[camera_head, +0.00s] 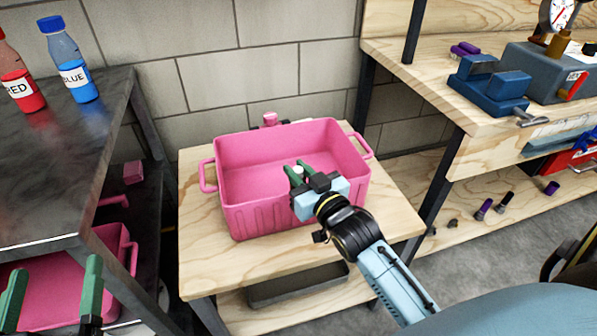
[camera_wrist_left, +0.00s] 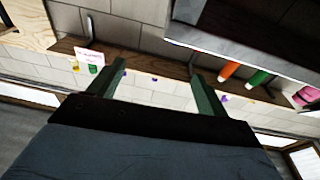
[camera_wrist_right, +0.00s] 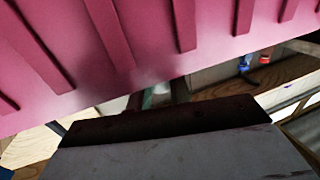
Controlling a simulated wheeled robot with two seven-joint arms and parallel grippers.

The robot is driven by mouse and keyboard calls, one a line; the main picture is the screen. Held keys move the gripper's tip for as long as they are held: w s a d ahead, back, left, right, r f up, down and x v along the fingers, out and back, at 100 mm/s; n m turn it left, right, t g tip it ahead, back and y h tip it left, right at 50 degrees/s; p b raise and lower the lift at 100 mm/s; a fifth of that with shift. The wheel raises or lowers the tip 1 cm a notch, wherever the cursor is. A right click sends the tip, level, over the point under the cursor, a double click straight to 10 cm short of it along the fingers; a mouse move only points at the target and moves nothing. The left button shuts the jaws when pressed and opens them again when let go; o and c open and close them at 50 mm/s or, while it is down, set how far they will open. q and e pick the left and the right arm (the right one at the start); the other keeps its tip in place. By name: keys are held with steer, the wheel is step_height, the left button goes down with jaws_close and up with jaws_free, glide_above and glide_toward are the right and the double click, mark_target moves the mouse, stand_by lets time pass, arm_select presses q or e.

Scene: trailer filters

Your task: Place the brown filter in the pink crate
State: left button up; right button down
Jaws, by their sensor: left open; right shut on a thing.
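The pink crate (camera_head: 246,212) stands on a low wooden table in the head view, its open top facing up. My right gripper (camera_head: 299,166) is over the near right part of the crate, its green fingers reaching past the near rim. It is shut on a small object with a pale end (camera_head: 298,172). The rest of that object is hidden, so I cannot tell its brown colour. The crate's ribbed wall (camera_wrist_right: 130,40) fills the top of the right wrist view. My left gripper (camera_head: 54,268) is open and empty at the lower left, beside the dark shelf.
A dark metal bench (camera_head: 60,160) with a red bottle (camera_head: 20,85) and a blue bottle (camera_head: 72,65) stands at left. Another pink crate (camera_head: 60,290) is beneath it. A wooden workbench with a blue vise (camera_head: 490,85) is at right. The low table (camera_head: 205,265) is otherwise mostly clear.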

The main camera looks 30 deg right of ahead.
steer(key=shift+f, duration=0.1)
steer(key=c, duration=1.3)
jaws_free()
steer(key=shift+s, duration=0.1)
steer(key=s+p, duration=0.2)
steer(key=s, duration=0.3)
steer(key=shift+s+r, duration=0.1)
steer(key=shift+r, duration=0.1)
arm_select(q)
steer(key=s+a+f+g+y, duration=0.1)
steer(key=s+a+f+g, duration=0.1)
steer(key=f+g, duration=0.2)
steer(key=s+a+f+g+y+p, duration=0.1)
steer(key=s+a+f+g+y, duration=0.1)
steer(key=f+g, duration=0.3)
step_height(320, 180, down, 4)
steer(key=shift+s+n+y, duration=0.3)
arm_select(e)
steer(key=s+a+g, duration=0.2)
steer(key=s, duration=0.1)
steer(key=s+a+f+n+g+y, duration=0.1)
steer(key=s+a+g, duration=0.2)
steer(key=s, duration=0.1)
steer(key=s+a+f+n+g, duration=0.1)
steer(key=s+a+g, duration=0.2)
steer(key=s, duration=0.1)
steer(key=shift+s+a+f+y, duration=0.1)
steer(key=shift+f+y, duration=0.1)
steer(key=shift+y, duration=0.1)
